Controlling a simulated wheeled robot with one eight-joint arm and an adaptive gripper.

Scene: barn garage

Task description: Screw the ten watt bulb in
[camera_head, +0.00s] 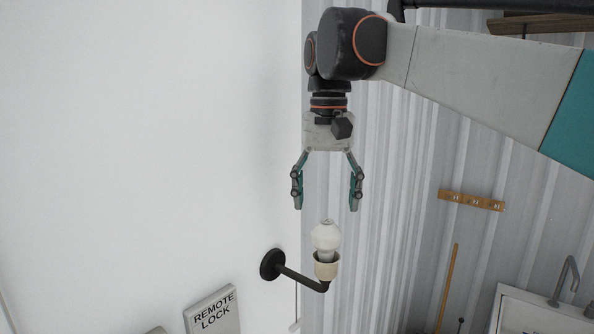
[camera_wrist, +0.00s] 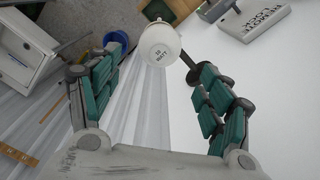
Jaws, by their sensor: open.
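A white bulb (camera_head: 326,236) stands upright in a cream socket (camera_head: 327,268) on a black wall arm (camera_head: 300,279). My gripper (camera_head: 326,208) is open and empty, pointing down just above the bulb. Its two teal-padded fingers are spread to either side of the bulb's line and do not touch it. In the wrist view the bulb appears between the open fingers (camera_wrist: 160,88). How far the bulb is seated in the socket cannot be told.
A white wall fills the left. A grey REMOTE LOCK box (camera_head: 213,311) is below and left of the lamp. A wooden hook rail (camera_head: 471,201) and a sink (camera_head: 545,312) are at the right. The space around the bulb's sides looks free.

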